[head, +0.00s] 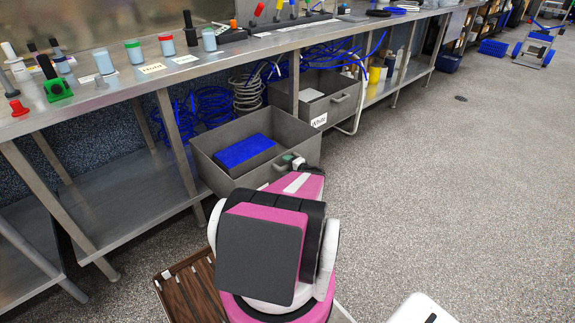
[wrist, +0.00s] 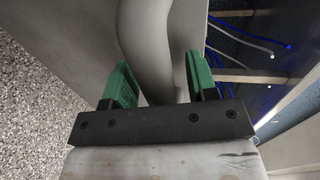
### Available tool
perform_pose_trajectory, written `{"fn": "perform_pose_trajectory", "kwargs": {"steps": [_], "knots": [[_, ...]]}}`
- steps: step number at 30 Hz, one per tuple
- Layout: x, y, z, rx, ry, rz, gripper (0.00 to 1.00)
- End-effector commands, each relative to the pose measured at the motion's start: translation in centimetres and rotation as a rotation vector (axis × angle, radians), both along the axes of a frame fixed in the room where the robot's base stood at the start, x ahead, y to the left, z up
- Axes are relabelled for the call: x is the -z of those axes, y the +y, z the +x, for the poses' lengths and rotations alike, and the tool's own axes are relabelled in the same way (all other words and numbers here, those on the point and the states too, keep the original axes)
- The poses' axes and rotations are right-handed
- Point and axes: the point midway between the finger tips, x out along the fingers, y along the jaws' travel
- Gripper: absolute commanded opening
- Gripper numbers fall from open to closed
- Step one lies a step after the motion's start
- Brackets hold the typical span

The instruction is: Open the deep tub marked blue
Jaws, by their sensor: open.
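A deep grey tub (head: 213,170) sits under the bench, jutting out past the bench's front edge, with its top open and a blue block (head: 245,152) inside. Its label is mostly hidden behind my arm, so I cannot read its marking. My gripper (head: 292,161) is at the tub's front right side. In the wrist view my gripper (wrist: 160,78) is open, with its green fingers on either side of a grey curved handle (wrist: 146,45). The handle lies between the fingers; I cannot tell whether either touches it.
A second grey tub (head: 338,108), labelled White, stands just beyond. Blue tubing coils (head: 212,105) lie behind the tubs. The steel bench (head: 130,85) above holds jars and small tools. A brown slatted surface (head: 190,290) is at lower left. The speckled floor (head: 450,180) to the right is clear.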

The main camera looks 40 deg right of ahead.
Motion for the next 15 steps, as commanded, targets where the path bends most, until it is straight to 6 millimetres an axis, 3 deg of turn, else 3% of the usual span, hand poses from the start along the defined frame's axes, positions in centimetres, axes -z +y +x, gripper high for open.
{"fn": "perform_pose_trajectory", "kwargs": {"steps": [15], "knots": [[-1.8, -0.6, -8.2, 0.002, 0.0, 0.001, 0.53]]}}
